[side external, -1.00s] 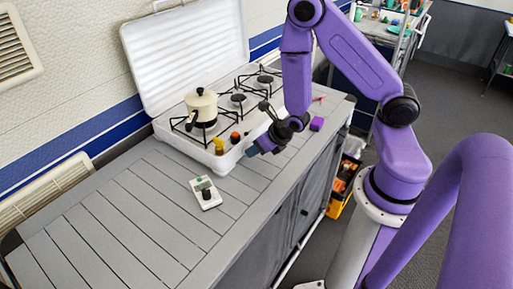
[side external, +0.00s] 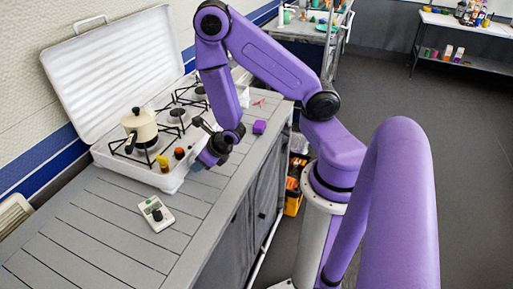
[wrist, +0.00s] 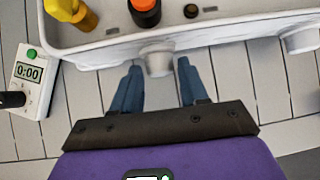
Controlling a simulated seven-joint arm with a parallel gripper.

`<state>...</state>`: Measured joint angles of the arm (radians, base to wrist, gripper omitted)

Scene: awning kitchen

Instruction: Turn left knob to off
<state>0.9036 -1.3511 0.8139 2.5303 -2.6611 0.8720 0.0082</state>
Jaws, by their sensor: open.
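The white gas stove (side external: 130,172) stands on the slatted counter with its white lid raised. In the wrist view, its front edge (wrist: 90,50) runs across the top. A white knob (wrist: 159,60) sticks out from that front edge, the left one of two in view. The other white knob (wrist: 301,40) is at the right edge of the picture. My gripper (wrist: 159,74) is open, with its blue fingertips on either side of the left knob and a gap visible. In the side view my gripper (side external: 201,161) is at the stove's front; the knobs are hidden there.
A cream pot (side external: 140,128) sits on a burner. A white timer (side external: 156,213) lies on the counter left of my gripper. A purple block (side external: 259,127) lies to the right.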

